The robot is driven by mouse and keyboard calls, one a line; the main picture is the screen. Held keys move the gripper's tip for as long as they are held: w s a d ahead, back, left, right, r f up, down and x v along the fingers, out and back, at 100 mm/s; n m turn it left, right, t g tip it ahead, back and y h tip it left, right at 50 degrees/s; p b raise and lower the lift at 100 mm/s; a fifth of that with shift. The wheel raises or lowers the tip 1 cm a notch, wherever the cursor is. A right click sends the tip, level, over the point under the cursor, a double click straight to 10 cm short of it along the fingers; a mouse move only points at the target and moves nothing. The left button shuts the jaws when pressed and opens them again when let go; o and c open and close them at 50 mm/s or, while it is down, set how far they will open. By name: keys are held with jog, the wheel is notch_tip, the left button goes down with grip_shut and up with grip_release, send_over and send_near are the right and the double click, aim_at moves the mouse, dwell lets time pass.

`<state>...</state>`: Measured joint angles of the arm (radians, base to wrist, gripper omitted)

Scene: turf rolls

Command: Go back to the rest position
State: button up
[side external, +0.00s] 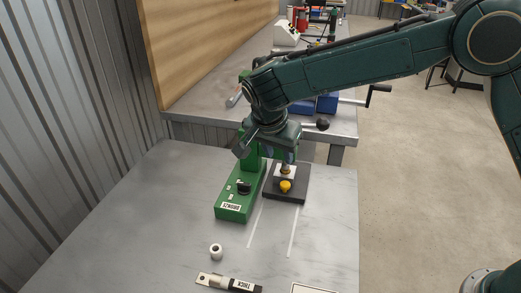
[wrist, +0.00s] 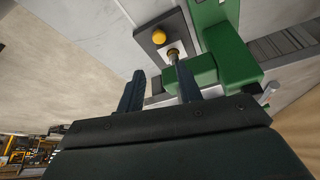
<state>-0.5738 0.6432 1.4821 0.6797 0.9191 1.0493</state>
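My gripper (side external: 279,153) is over the steel table, beside the column of a green stand (side external: 236,201). In the wrist view my gripper's two dark fingers (wrist: 160,72) are apart with nothing visibly held between them, so it is open. A dark square block (side external: 287,195) with a white plate and a yellow knob (side external: 285,186) lies below the gripper. The wrist view shows the yellow knob (wrist: 159,37) beyond the fingers. A brass-coloured tip (wrist: 173,54) stands close to the right finger; whether they touch I cannot tell.
A small white ring (side external: 216,251) and a strip labelled THICK (side external: 229,284) lie on the near table (side external: 150,215). A workbench (side external: 205,105) with a crank handle (side external: 378,90) and blue boxes stands behind. A corrugated wall (side external: 70,120) is at left. Floor at right is open.

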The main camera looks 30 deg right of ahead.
jog(key=s+d+r+n+t+y, duration=0.15)
jog(key=s+d+r+n, duration=0.35)
jog(key=s+d+r, duration=0.75)
jog(key=s+d+n+t+y, duration=0.1)
jog(key=s+d+n, duration=0.1)
jog(key=s, duration=0.7)
jog(key=s+d+n+t+y, duration=0.1)
jog(key=s+d+n, duration=0.2)
jog(key=s, duration=0.6)
jog(key=shift+s+d+n, duration=0.25)
jog(key=shift+s+n, duration=0.1)
jog(key=shift+n, duration=0.65)
